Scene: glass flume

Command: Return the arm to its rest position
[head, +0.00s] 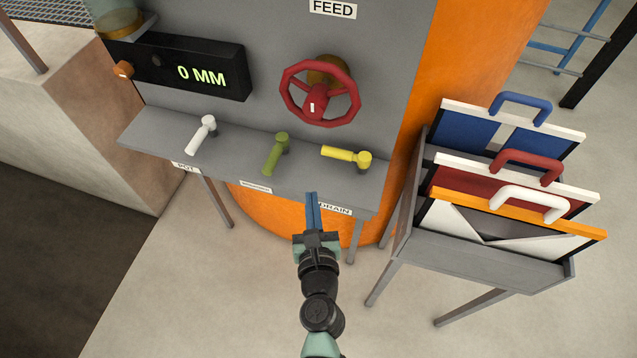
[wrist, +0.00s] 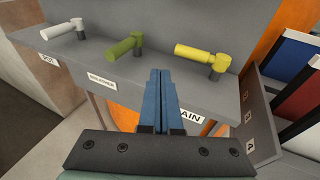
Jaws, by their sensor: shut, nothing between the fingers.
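My gripper (head: 312,212) is shut and empty, its two blue fingers together. It is in front of the grey shelf, just left of the DRAIN label (head: 335,210). In the wrist view my gripper's fingers (wrist: 160,100) point towards the shelf edge, between the green and yellow levers. The rest of my arm runs down to the bottom of the head view. The fingers appear apart from the levers; whether they touch the shelf edge I cannot tell.
On the shelf (head: 235,158) are a white lever (head: 201,135), a green lever (head: 275,153) and a yellow lever (head: 346,156). Above are a red FEED wheel (head: 320,93) and a 0 MM display (head: 190,68). A rack (head: 480,255) of framed panels stands right. Floor in front is clear.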

